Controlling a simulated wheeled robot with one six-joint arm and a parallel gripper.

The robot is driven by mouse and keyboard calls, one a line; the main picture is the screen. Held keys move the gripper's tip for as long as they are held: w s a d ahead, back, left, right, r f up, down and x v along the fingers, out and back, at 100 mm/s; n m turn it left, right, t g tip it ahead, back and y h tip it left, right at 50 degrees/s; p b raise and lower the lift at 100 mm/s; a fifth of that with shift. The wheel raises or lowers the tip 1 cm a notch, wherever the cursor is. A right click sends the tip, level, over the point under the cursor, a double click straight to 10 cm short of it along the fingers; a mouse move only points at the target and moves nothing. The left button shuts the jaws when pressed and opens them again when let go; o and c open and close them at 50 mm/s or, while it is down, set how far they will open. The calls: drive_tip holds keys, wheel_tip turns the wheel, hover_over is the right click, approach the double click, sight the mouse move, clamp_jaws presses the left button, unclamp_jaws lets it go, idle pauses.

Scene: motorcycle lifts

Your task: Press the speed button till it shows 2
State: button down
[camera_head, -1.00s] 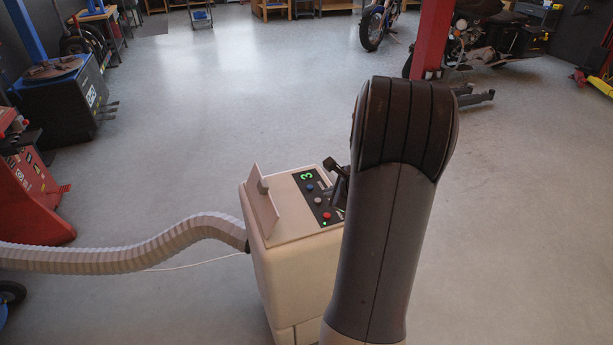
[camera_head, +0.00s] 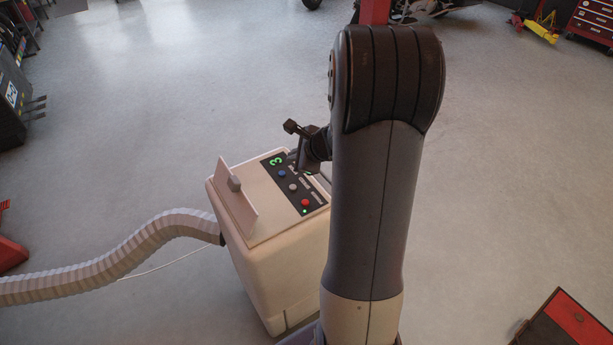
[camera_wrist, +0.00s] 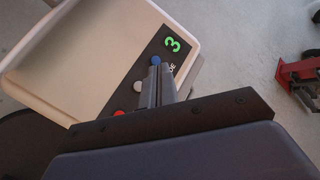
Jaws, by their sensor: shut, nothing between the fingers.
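A cream machine (camera_head: 265,262) has a dark control panel on top. Its display (camera_head: 276,161) shows a green 3, also readable in the wrist view (camera_wrist: 173,45). Below it are a blue button (camera_head: 282,173), a grey-white button (camera_head: 293,187) and a red button (camera_head: 305,202). The wrist view shows the blue button (camera_wrist: 156,60), the pale button (camera_wrist: 138,87) and part of the red one. Printed labels are too small or covered to read fully. My gripper (camera_wrist: 158,68) is shut and empty, its tips over the panel close to the blue button; contact cannot be told.
An upright cream flap (camera_head: 236,200) stands on the machine's left top. A ribbed grey hose (camera_head: 130,250) and thin cable run left from it. A red and black box (camera_head: 570,325) is at the lower right. The grey floor around is mostly clear.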

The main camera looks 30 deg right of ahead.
sight(293, 187)
idle(0.4)
wheel_tip(293, 187, down, 9)
drive_tip(key=b, duration=0.7)
drive_tip(key=shift+r+b, duration=0.1)
drive_tip(key=shift+b, duration=0.3)
idle(1.5)
drive_tip(key=shift+f+b, duration=0.45)
drive_tip(key=shift+b, duration=0.1)
drive_tip(key=shift+f+b, duration=0.35)
drive_tip(key=shift+b, duration=0.05)
idle(0.4)
drive_tip(key=shift+r, duration=0.1)
drive_tip(key=shift+r+p, duration=0.65)
drive_tip(key=shift+r, duration=0.1)
